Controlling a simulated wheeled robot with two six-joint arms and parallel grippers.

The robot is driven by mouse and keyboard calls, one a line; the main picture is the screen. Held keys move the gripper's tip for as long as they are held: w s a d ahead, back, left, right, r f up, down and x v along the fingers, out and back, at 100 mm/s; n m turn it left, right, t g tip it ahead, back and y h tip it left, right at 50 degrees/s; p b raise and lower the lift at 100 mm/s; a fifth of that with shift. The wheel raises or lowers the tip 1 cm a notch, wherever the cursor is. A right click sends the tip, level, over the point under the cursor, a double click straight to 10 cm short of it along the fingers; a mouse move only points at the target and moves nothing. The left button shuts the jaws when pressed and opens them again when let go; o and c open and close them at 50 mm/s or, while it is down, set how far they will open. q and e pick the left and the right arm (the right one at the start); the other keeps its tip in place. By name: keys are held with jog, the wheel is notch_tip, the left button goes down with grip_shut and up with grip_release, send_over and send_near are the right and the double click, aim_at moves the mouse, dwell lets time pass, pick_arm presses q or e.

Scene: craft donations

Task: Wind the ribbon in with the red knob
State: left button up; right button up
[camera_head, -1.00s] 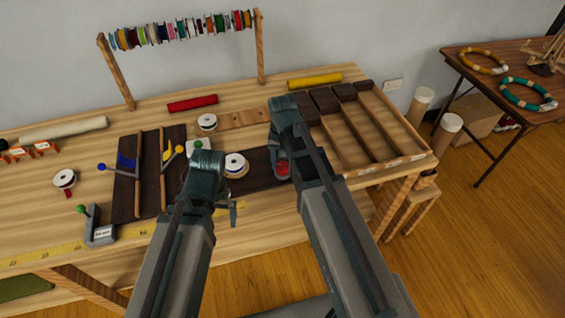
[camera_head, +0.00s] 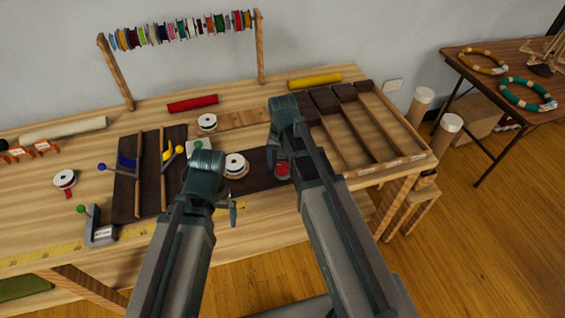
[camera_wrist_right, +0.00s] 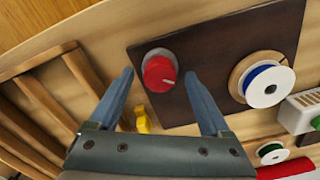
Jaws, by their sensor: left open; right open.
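The red knob (camera_head: 282,169) sits on the right part of a dark board (camera_head: 262,178). In the right wrist view the red knob (camera_wrist_right: 160,72) stands beyond and between the open fingers of my right gripper (camera_wrist_right: 160,90), and I cannot tell whether they touch it. A white spool with a blue core (camera_head: 235,163) sits on a round wooden base on the same board; it also shows in the right wrist view (camera_wrist_right: 268,84). My left gripper (camera_head: 228,210) is open, at the board's front left; its tips are partly hidden. No loose ribbon is clearly visible.
A wooden compartment tray (camera_head: 400,125) lies right of my right arm. A green knob on a pale block (camera_head: 198,144) is behind my left gripper. A spool rack (camera_head: 180,32) stands at the back. A ribbon spool (camera_head: 65,179) and grey clamp (camera_head: 100,234) lie left.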

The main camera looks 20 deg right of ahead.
aim_at(283, 166)
notch_tip(283, 166, up, 14)
jog(key=p, duration=1.3)
jog(key=shift+f, duration=0.15)
jog(key=shift+f, duration=0.1)
notch_tip(283, 166, down, 13)
jog(key=b, duration=1.3)
jog(key=shift+f, duration=0.1)
notch_tip(283, 166, up, 14)
jog(key=p, duration=1.4)
notch_tip(283, 166, down, 15)
jog(key=b, duration=1.5)
jog(key=shift+r+n+p, duration=0.25)
jog(key=shift+n+p, duration=0.1)
jog(key=shift+n, duration=0.05)
jog(key=n, duration=0.6)
